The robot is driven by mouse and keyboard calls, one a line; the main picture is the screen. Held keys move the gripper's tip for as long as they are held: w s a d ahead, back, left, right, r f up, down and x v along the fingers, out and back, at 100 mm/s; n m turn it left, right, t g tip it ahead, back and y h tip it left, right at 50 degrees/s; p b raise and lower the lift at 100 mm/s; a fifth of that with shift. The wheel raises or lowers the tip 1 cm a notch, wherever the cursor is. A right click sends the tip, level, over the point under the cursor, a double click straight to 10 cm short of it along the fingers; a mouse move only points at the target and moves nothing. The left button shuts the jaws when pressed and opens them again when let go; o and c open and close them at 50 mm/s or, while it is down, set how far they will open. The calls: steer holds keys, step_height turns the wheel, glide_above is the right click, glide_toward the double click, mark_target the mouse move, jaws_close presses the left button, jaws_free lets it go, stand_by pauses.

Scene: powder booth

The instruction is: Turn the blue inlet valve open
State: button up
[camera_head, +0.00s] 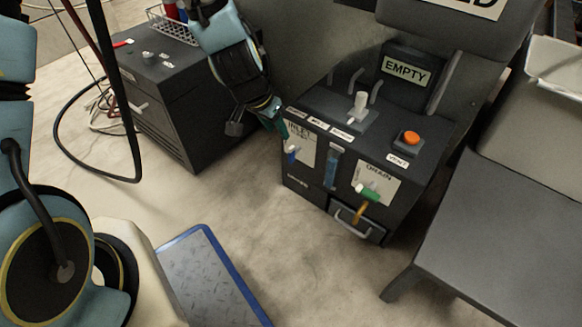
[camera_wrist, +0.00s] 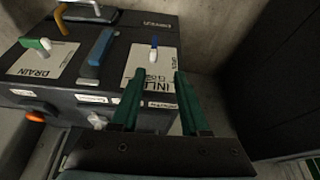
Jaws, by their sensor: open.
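The blue inlet valve (camera_head: 291,154) is a small lever with a blue and white handle. It sits on a white labelled plate at the left of the dark control box's front face. In the wrist view the blue valve (camera_wrist: 154,46) stands just beyond the fingertips, its handle pointing along the plate. My gripper (camera_head: 274,112) is at the box's upper left front corner. In the wrist view my gripper (camera_wrist: 157,76) shows two green fingers spread apart with nothing between them. The fingers look apart from the valve.
A dark cabinet (camera_head: 165,110) stands left. A blue-edged platform (camera_head: 212,280) lies on the floor. A grey bench (camera_head: 515,215) stands right.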

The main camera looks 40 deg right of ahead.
mark_target(290, 149)
steer(key=b+x, duration=0.1)
steer(key=x, duration=0.3)
steer(key=b+x, duration=0.2)
steer(key=x, duration=0.2)
steer(key=s+b+x, duration=0.1)
steer(key=b+x, duration=0.1)
steer(key=x, duration=0.2)
steer(key=shift+s+d+f, duration=0.1)
steer(key=shift+d+f, duration=0.1)
steer(key=shift+d, duration=0.05)
steer(key=shift+c, duration=0.2)
jaws_close()
